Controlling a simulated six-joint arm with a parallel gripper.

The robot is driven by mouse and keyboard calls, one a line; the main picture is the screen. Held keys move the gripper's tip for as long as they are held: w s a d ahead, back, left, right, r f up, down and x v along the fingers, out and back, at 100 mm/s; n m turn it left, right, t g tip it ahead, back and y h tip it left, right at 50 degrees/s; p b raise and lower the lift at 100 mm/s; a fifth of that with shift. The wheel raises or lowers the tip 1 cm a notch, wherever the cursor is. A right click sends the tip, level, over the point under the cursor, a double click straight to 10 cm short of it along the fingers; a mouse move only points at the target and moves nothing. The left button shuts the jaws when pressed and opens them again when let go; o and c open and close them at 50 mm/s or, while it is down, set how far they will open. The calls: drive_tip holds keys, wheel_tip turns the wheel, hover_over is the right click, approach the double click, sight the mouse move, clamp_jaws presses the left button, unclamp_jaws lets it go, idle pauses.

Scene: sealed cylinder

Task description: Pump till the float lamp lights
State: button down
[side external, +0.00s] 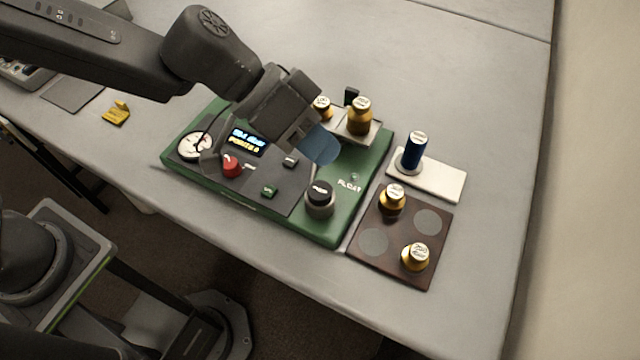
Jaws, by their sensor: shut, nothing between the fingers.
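A green base (365,190) carries a dark panel, a round white gauge (195,146), a lit display (248,141) whose text is too small to read surely, a red knob (231,166) and a green button (269,191). A black-capped grey post (320,198) stands near the front right. The small float lamp (354,177), above the word FLOAT, looks unlit. A bluish clear cylinder (323,147) is partly hidden by my arm. Brass weights (360,116) sit on a pale plate behind it. My gripper (211,160) is shut and empty, over the panel between gauge and red knob.
To the right, a brown tray (377,265) holds two brass weights (415,257). Beside it, a white plate (442,178) bears a blue cylinder (415,152). A yellow item (117,113) lies at left. The table beyond the base is mostly clear.

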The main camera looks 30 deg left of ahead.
sight(329, 189)
drive_tip(key=shift+f, duration=2.5)
drive_tip(key=shift+f, duration=0.45)
drive_tip(key=shift+f, duration=0.95)
idle(1.0)
drive_tip(key=shift+r, duration=1.4)
drive_tip(key=shift+r, duration=2.5)
